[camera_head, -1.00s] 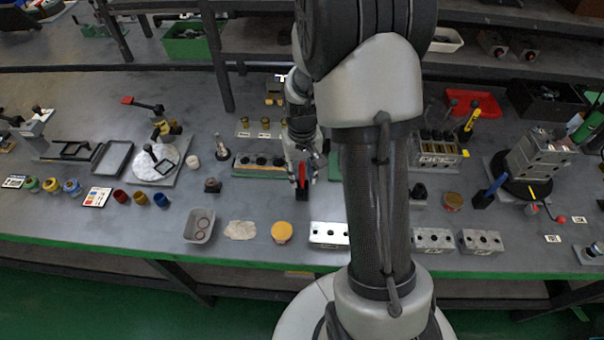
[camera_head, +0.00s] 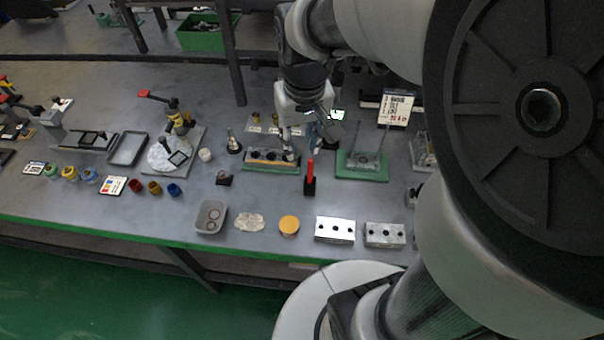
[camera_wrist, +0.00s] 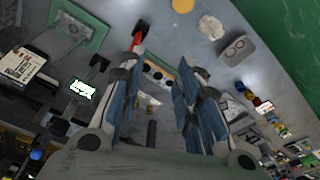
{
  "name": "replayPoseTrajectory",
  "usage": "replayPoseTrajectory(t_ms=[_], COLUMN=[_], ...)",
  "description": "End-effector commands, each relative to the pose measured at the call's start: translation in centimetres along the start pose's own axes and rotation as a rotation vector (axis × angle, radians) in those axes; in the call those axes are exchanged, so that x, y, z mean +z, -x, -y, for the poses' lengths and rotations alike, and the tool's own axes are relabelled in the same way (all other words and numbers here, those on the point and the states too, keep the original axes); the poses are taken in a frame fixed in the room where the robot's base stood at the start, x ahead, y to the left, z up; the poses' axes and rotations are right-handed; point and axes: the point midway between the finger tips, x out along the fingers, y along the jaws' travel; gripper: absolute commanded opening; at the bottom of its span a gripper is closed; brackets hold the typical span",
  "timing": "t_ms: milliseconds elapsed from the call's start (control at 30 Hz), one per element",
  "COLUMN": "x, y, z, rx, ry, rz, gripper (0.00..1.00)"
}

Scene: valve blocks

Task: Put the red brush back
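The red brush (camera_head: 310,173) stands upright in a small black holder (camera_head: 309,188) on the bench, in front of the green-based fixtures. It also shows in the wrist view (camera_wrist: 139,37), near the tip of the left finger and outside the gap. My gripper (camera_head: 302,142) is above and behind the brush, over the block with dark holes (camera_head: 268,158). In the wrist view my gripper (camera_wrist: 160,72) has its fingers spread wide with nothing held between them. The brush appears apart from the fingers. Its lower end is hidden in the holder.
A green-based fixture (camera_head: 362,166) stands right of the brush. Metal blocks with holes (camera_head: 334,229), a round yellow-topped tin (camera_head: 289,225), a cloth (camera_head: 249,222) and a grey tray (camera_head: 211,216) lie along the front. Some bench is clear left of the brush.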

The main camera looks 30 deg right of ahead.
Motion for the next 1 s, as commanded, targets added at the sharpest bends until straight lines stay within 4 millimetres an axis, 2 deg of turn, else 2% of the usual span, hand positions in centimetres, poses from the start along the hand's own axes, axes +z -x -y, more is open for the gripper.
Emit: replayPoseTrajectory(t_ms=[33,200,400,600,1000], x=[1.5,7.0,11.8,13.5,13.5], y=[1.9,5.9,7.5,7.7,7.7], z=[0.9,2.8,3.8,4.0,4.0], rx=[-0.004,-0.02,-0.04,-0.048,-0.048], ry=[0.024,0.089,0.143,0.161,0.161], rz=[-0.039,-0.138,-0.221,-0.249,-0.249], gripper=[0.31,0.31,0.31,0.31,0.31])
